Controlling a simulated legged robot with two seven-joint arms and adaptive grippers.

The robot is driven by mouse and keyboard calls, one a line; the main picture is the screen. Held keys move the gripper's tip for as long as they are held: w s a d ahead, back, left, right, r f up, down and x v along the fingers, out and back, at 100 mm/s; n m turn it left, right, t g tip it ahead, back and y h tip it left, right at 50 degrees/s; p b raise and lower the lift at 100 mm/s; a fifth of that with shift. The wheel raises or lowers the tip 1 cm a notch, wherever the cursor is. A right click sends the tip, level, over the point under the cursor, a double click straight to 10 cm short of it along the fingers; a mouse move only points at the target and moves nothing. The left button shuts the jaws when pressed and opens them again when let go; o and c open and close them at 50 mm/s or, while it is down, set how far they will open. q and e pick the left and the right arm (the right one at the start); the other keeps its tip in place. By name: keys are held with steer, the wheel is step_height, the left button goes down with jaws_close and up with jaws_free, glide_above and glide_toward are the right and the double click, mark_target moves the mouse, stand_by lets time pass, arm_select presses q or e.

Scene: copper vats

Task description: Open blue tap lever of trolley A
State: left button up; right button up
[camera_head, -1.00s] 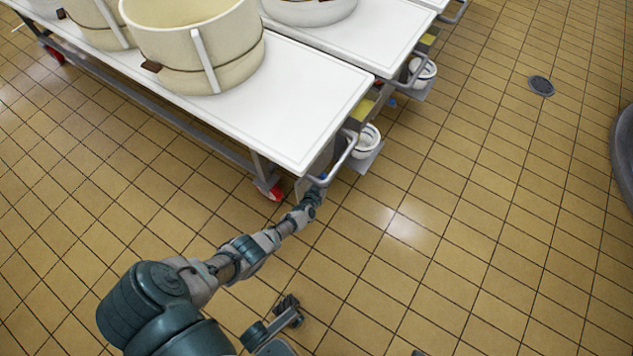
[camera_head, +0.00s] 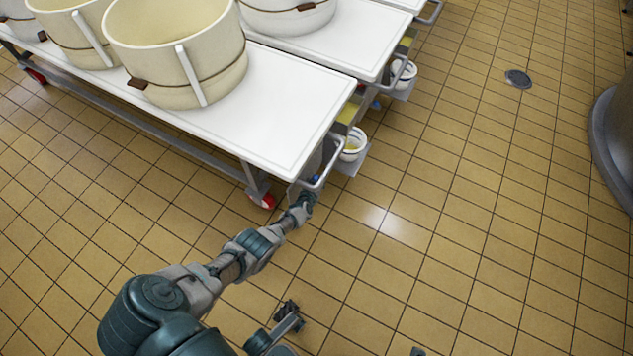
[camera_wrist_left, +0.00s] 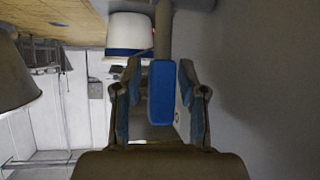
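The blue tap lever (camera_wrist_left: 161,90) shows in the left wrist view as an upright blue block below a grey stem. My left gripper (camera_wrist_left: 157,98) is open, with one blue-padded finger on each side of the lever and gaps visible beside it. In the head view my left gripper (camera_head: 308,200) is at the near corner of the nearest trolley (camera_head: 290,110), below its handle. A small blue patch (camera_head: 314,180) shows just above the gripper there. Which trolley is A cannot be read.
Cream vats (camera_head: 180,45) stand on the white trolley top. A curved handle (camera_head: 335,160) and a white bucket (camera_head: 353,145) are beside the gripper. More trolleys stand behind. A red-and-white wheel (camera_head: 262,200) is to the left.

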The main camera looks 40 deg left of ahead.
arm_select(q)
steer(key=shift+f, duration=0.1)
steer(key=shift+s, duration=0.1)
steer(key=shift+s+d, duration=0.15)
steer(key=shift+d, duration=0.1)
steer(key=shift+s, duration=0.25)
steer(key=s+d, duration=0.4)
steer(key=s, duration=0.7)
steer(key=shift+d+r, duration=0.25)
steer(key=shift+d, duration=0.1)
